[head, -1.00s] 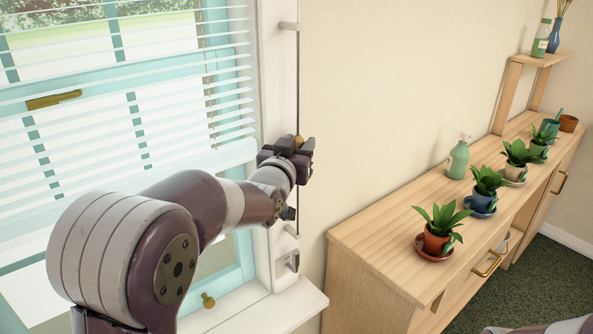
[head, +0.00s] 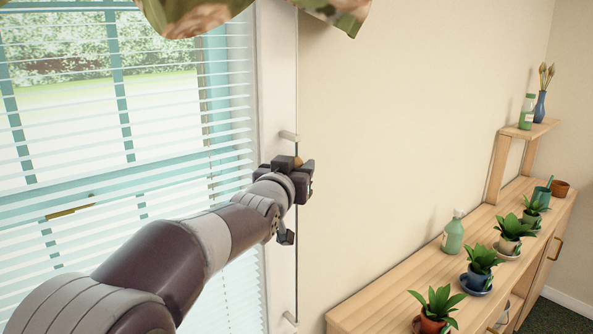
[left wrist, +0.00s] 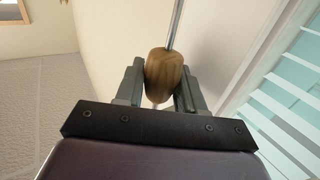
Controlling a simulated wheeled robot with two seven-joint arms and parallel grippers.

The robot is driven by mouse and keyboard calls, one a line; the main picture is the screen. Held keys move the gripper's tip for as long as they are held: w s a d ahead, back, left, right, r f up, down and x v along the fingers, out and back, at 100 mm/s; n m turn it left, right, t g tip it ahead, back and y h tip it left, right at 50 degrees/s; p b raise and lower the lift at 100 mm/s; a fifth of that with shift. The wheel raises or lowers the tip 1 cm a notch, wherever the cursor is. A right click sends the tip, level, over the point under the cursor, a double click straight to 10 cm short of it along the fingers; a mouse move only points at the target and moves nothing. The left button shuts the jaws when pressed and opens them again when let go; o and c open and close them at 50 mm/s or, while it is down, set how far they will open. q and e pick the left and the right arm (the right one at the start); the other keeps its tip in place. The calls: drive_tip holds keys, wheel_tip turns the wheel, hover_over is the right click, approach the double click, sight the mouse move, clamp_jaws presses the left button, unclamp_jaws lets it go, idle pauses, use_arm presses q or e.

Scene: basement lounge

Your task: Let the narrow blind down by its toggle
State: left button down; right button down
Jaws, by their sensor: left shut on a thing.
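The narrow blind (head: 160,155) has white slats and hangs over the window at left in the head view. Its slats reach down past the bottom of the picture, partly behind my arm. The toggle (left wrist: 164,75) is a brown wooden bead on a thin cord (head: 297,95) beside the window frame. It also shows as a small brown spot at my gripper in the head view (head: 297,161). My left gripper (head: 299,170) is shut on the toggle, one finger on each side of it in the left wrist view. My right gripper is not in view.
A wooden cabinet (head: 385,308) with potted plants (head: 437,305) and a green bottle (head: 453,232) stands along the wall at right. A small raised shelf (head: 530,129) is at its far end. A patterned fabric (head: 320,10) hangs at the top.

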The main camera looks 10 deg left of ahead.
use_arm(q)
drive_tip(key=shift+r, duration=0.35)
drive_tip(key=c, duration=1)
unclamp_jaws()
drive_tip(key=shift+c, duration=0.2)
drive_tip(key=shift+f, duration=0.1)
drive_tip(key=shift+s+f+b, duration=0.1)
drive_tip(key=shift+s+b, duration=0.2)
drive_tip(key=shift+s, duration=0.25)
drive_tip(key=s+a+b, duration=0.1)
drive_tip(key=s+b, duration=0.1)
drive_tip(key=s, duration=0.9)
drive_tip(key=shift+s, duration=0.35)
